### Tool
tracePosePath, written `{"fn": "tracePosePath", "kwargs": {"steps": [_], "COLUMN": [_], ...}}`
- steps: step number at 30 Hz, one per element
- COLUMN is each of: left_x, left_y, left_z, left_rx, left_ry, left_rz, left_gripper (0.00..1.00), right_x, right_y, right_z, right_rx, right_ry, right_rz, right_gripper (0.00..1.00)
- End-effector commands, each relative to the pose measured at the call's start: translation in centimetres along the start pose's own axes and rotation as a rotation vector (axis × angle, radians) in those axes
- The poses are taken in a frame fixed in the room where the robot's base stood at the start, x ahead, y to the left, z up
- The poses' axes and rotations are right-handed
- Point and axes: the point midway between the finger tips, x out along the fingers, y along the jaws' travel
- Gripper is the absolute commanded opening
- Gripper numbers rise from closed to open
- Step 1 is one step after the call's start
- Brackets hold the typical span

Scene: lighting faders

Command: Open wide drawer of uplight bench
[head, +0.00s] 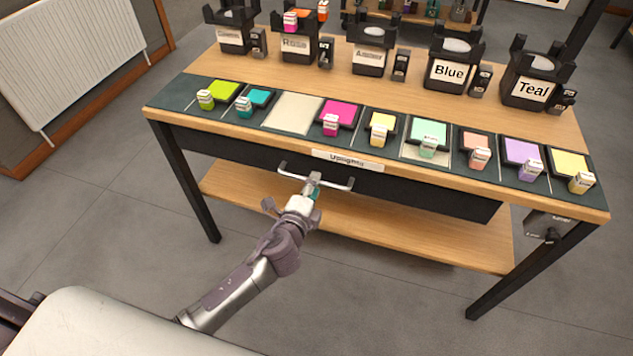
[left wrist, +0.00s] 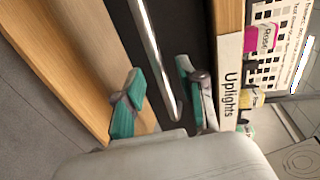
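The uplight bench (head: 190,119) has a wide black drawer (head: 420,188) under its top, labelled "Uplights" (head: 347,160). The drawer front looks flush with the bench. A silver bar handle (head: 338,184) stands out from the drawer, left of its middle. My left gripper (head: 312,184) is at the handle. In the left wrist view, its teal fingers (left wrist: 160,76) are apart, with the handle bar (left wrist: 152,45) running between them. Contact with the bar cannot be told. My right gripper is in neither view.
Several colour pads with small labelled blocks line the bench's front edge. Black holders, including "Blue" (head: 448,73) and "Teal" (head: 532,88), stand behind them. A lower wooden shelf (head: 460,249) is below the drawer. The floor (head: 360,300) in front is clear.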

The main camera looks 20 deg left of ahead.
Motion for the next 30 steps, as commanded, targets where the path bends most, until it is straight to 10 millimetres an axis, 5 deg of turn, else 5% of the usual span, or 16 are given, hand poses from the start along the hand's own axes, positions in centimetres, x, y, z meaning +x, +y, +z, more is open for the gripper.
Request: {"fn": "tracePosePath", "kwargs": {"steps": [6, 16, 23, 30], "left_x": [2.2, 2.5, 2.5, 2.5], "left_y": [0.0, 0.1, 0.1, 0.1], "left_z": [-0.1, -0.1, -0.1, 0.0], "left_rx": [-0.001, -0.001, -0.001, -0.001], "left_ry": [0.002, 0.001, 0.001, 0.001], "left_rz": [-0.001, 0.001, 0.001, 0.001], "left_gripper": [0.39, 0.39, 0.03, 0.0], "right_x": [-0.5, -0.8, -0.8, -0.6], "right_y": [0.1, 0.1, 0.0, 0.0], "right_z": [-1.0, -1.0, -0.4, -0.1], "right_rx": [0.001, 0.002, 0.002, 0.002], "right_ry": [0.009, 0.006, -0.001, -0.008], "right_rz": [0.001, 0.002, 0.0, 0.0], "right_gripper": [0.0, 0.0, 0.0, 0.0]}}
